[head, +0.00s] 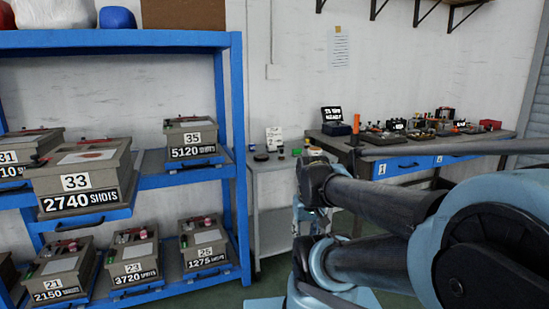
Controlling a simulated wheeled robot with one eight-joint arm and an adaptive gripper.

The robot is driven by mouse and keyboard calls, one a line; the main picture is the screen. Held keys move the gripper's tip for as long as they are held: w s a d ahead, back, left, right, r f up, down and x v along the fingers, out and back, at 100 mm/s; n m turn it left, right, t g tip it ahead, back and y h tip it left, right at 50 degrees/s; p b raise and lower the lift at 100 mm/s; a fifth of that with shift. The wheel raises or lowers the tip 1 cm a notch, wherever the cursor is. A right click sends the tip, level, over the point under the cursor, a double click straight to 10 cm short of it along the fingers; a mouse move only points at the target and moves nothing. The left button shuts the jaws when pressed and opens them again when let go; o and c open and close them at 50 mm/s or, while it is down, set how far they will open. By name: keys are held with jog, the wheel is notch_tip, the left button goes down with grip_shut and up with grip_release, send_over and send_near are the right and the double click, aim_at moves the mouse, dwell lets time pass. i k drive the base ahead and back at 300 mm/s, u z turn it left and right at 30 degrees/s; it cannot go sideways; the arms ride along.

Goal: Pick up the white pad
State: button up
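I cannot pick out the white pad with certainty. A small upright white piece (274,137) with dark marks stands on the grey side cart (268,165), between the blue rack and the workbench. It is too small to tell what it is. Small dark, yellow and green items lie around it. My arm fills the lower right and reaches to just right of the cart. My gripper cannot be made out clearly among the small light blue and dark parts beside the cart, and its fingers do not show.
A blue rack (240,130) on the left holds several numbered grey mould boxes, one of them box 33 (110,175). A workbench (400,148) at the back right carries an open dark case (336,121) and many small parts. A paper sheet (339,50) hangs on the wall.

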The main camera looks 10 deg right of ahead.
aim_at(272, 149)
jog(key=u, duration=0.05)
jog(key=k, duration=0.25)
jog(key=z, duration=0.65)
jog(key=i, duration=2.2)
jog(key=u, duration=0.55)
